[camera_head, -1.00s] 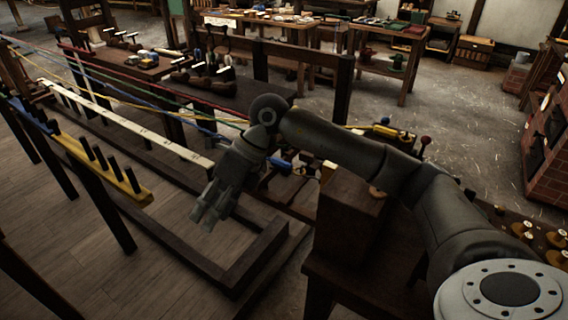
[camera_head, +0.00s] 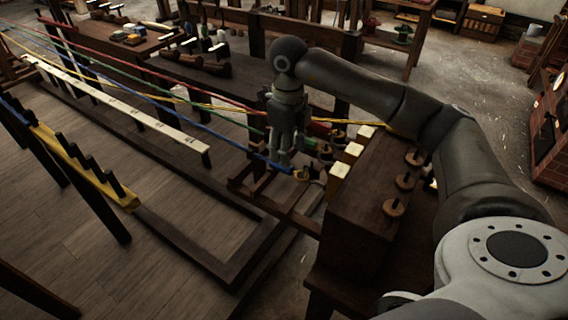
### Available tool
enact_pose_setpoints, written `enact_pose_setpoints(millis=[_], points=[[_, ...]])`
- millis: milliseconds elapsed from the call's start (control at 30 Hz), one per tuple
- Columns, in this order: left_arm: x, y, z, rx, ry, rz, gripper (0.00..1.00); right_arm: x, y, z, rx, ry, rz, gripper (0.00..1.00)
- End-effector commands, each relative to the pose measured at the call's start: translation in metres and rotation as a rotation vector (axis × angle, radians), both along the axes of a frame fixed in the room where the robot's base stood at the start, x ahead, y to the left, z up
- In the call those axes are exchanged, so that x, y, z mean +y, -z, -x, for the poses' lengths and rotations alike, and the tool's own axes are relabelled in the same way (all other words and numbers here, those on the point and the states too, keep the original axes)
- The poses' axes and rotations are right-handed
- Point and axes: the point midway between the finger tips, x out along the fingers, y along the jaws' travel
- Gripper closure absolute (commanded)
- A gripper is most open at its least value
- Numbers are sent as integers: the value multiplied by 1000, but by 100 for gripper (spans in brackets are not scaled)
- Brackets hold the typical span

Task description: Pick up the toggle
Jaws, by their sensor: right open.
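My right gripper (camera_head: 284,155) is open and points down, just beside the ends of the coloured ropes. Nothing shows between its fingers. A small tan piece (camera_head: 302,174) sits at the end of the blue rope (camera_head: 230,143), just right of the fingertips. More small pieces (camera_head: 326,152) sit at the ends of the other ropes, behind and to the right of the gripper. I cannot tell which of these is the toggle. The gripper hides part of the rope ends. My left gripper is not in view.
A dark wooden block (camera_head: 365,215) with pale tabs (camera_head: 340,170) and round wooden knobs (camera_head: 393,207) stands right of the gripper. A long white marked strip (camera_head: 120,110) and a yellow rail with dark pegs (camera_head: 80,165) lie to the left.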

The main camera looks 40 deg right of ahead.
Motion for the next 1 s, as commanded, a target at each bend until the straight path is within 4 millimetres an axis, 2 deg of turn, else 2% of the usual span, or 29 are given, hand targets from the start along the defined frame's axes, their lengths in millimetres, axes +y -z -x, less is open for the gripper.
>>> enact_pose_setpoints(millis=[33,100,167,267,500,767,1000], points=[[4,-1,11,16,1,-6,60,0,4,0,2,1,1,52],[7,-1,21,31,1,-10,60,0,8,0,0,0,0,52],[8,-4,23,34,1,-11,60,-1,12,0,2,0,1,52],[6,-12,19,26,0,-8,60,-1,24,-1,5,-1,0,52],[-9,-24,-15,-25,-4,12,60,-1,57,-3,2,0,0,52],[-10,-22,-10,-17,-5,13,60,-1,61,-3,-1,0,0,52],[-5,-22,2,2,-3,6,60,-1,61,-3,-1,-1,0,80]])
